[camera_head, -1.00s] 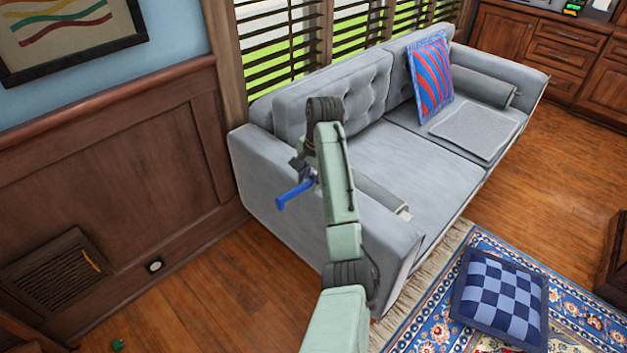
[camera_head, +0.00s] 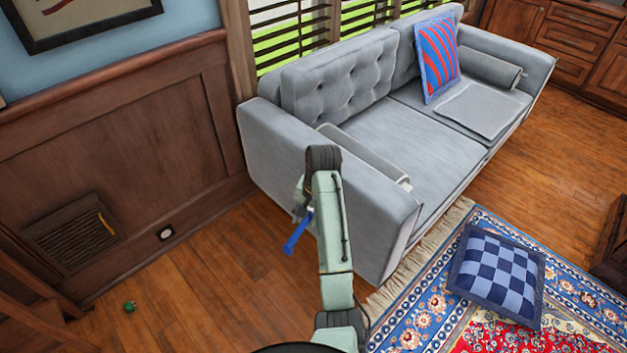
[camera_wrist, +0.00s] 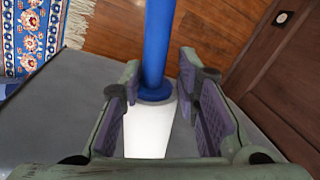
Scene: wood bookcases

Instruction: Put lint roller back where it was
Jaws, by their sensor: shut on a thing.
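The lint roller has a blue handle (camera_head: 297,233) that sticks out down and left of my arm in the head view. In the wrist view its blue handle (camera_wrist: 158,45) points away from me and its white roll (camera_wrist: 148,130) lies between the fingers. My gripper (camera_wrist: 160,118) is shut on the lint roller. In the head view my gripper (camera_head: 303,205) is mostly hidden behind my arm, in front of the near arm of the grey sofa (camera_head: 375,215).
A blue checkered cushion (camera_head: 497,276) lies on the patterned rug (camera_head: 420,310). A striped pillow (camera_head: 437,58) stands on the sofa. A small green object (camera_head: 129,307) lies on the wood floor near the wall vent (camera_head: 72,234). The floor left of the sofa is mostly clear.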

